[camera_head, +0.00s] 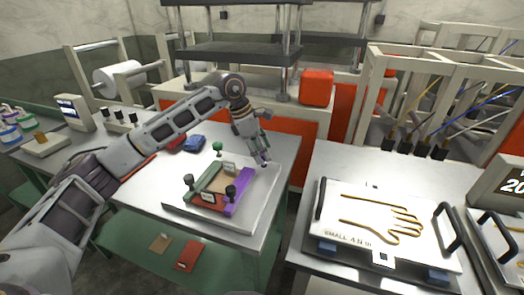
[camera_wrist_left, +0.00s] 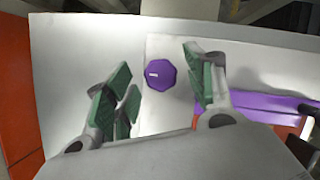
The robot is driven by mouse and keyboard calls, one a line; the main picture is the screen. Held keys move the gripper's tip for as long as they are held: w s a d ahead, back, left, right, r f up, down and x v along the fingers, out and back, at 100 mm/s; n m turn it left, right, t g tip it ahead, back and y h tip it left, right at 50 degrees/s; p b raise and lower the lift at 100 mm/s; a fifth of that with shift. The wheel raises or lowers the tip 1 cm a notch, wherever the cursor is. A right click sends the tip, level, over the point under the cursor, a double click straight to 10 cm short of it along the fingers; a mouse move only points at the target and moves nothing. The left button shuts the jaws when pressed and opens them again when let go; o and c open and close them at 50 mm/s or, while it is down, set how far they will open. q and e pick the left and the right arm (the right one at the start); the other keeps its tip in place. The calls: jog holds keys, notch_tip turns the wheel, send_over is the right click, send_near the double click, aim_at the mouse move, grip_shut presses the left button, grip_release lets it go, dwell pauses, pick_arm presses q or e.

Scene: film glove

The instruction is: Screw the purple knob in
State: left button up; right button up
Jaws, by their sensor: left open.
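The purple knob (camera_wrist_left: 159,75) shows in the left wrist view as a faceted purple cap with a small white mark. It appears over the edge of the pale base plate (camera_wrist_left: 200,133). My left gripper (camera_wrist_left: 155,85) is open, with green-padded fingers on either side of the knob in that view; I cannot tell whether they touch it. In the head view my left gripper (camera_head: 264,160) is above the back right of the plate (camera_head: 255,215), and the knob is not clearly visible there. A purple bar (camera_head: 240,193) lies along the fixture's right side. My right gripper is not in view.
A glove-outline plate (camera_head: 385,225) with black handles is on the right-hand table, across a gap.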

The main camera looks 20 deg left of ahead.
pick_arm(q)
jog(key=v, duration=1.1)
jog(key=shift+r, duration=0.3)
jog(key=shift+r, duration=0.1)
notch_tip(320, 180, up, 22)
jog(key=p, duration=2.2)
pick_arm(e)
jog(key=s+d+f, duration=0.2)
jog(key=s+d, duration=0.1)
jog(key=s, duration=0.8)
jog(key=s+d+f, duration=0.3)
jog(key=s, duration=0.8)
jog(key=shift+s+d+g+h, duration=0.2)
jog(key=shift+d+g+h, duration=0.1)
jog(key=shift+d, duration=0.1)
